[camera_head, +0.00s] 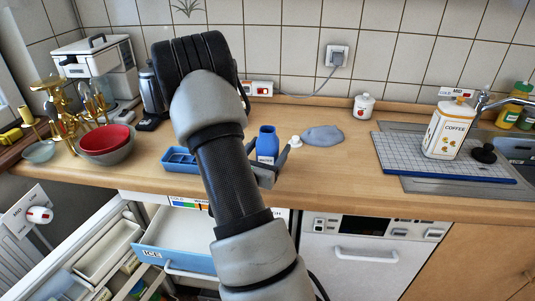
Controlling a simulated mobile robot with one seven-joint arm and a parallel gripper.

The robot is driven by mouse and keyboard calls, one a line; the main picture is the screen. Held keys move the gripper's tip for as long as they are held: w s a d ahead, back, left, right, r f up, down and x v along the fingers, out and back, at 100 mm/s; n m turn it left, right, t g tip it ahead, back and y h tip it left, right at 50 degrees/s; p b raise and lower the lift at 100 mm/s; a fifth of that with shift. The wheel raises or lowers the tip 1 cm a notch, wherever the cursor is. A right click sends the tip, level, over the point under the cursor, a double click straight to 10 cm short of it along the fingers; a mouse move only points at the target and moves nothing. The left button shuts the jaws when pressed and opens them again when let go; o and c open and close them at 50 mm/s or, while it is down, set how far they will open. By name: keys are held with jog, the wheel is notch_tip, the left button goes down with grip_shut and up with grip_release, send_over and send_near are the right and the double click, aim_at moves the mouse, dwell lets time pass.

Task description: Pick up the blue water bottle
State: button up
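The blue water bottle (267,140) stands upright on the wooden counter near the middle of the view, with a pale label low on its front. My gripper (269,156) is at the bottle, partly hidden behind my arm. One finger shows to the left of the bottle and one to the right. The fingers look spread, with a gap on the right side. The lower part of the bottle is partly covered by the gripper, so contact there cannot be made out.
A blue tray (181,166) lies left of my arm. A grey-blue flat item (322,136) and a small white object (296,140) are right of the bottle. A coffee canister (447,130) stands farther right. Below, a drawer marked ICE (152,253) is open.

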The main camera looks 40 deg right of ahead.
jog(key=c, duration=1.4)
notch_tip(320, 180, up, 10)
jog(key=p, duration=0.2)
jog(key=shift+a, duration=0.1)
